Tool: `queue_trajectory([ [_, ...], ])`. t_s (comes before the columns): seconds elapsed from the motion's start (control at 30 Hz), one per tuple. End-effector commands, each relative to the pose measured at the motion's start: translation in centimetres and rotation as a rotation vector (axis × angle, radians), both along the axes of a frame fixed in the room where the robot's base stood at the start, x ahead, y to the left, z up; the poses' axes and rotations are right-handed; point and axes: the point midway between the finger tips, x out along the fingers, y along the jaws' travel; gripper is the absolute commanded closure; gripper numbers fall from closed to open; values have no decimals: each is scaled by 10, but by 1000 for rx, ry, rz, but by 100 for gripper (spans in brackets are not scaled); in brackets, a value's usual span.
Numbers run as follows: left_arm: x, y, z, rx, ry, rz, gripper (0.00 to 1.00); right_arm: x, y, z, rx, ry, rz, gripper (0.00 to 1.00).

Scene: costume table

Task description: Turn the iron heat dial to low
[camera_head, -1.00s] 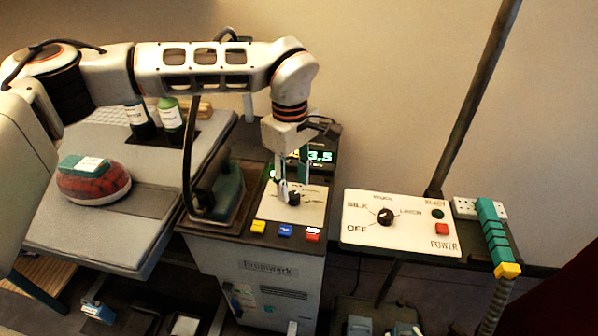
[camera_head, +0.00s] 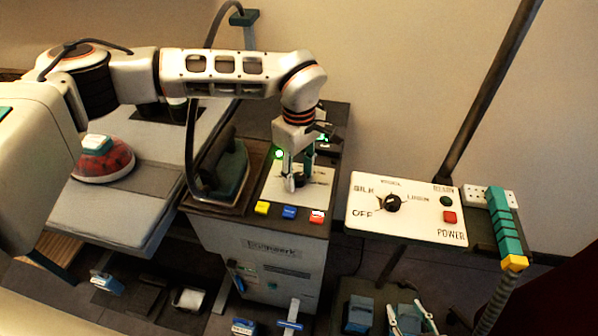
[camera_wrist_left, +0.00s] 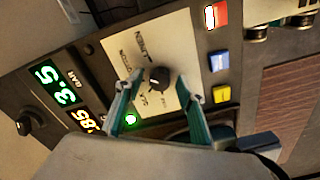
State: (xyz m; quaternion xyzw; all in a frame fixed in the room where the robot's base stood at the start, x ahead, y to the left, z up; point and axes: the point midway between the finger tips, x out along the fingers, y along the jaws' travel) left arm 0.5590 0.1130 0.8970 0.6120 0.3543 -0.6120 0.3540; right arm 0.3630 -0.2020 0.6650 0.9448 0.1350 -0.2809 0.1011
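The dark round heat dial (camera_wrist_left: 159,78) sits on the white panel (camera_wrist_left: 167,40) of the ironing station; the panel's labels include a cotton mark. My left gripper (camera_wrist_left: 162,92) is open, pointing down, with one teal finger on each side of the dial. I cannot tell whether the fingers touch it. In the head view the left gripper (camera_head: 298,182) partly hides the dial (camera_head: 302,181). Its pointer setting is too small to read. What appears to be my right gripper (camera_head: 405,306) is at the bottom edge, fingers apart and empty.
Yellow, blue and red buttons (camera_head: 289,212) line the station's front edge. The iron (camera_head: 228,172) stands just left of the panel. A second panel (camera_head: 362,222) with a silk/linen/off knob (camera_head: 393,203) is to the right. A red dome-shaped object (camera_head: 104,165) rests on the ironing board.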

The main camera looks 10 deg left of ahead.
Motion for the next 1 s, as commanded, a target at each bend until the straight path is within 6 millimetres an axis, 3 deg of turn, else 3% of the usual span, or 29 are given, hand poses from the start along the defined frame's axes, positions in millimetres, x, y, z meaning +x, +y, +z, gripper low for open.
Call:
queue_trajectory([
  [0.2, 0, 0, 0, 0, 0, 0, 62, 1, 0, 3, 2, -5, -1, 60],
  [0.37, 0, 0, 0, 0, 0, 0, 100, 1, 0, 2, 2, -5, -1, 60],
  [0.73, 0, 0, 0, 0, 0, 35, 100, -1, 0, -1, 0, 2, -1, 60],
  [1.0, 0, 0, 0, -1, 0, 192, 100, -1, 0, -2, 0, 4, -1, 60],
])
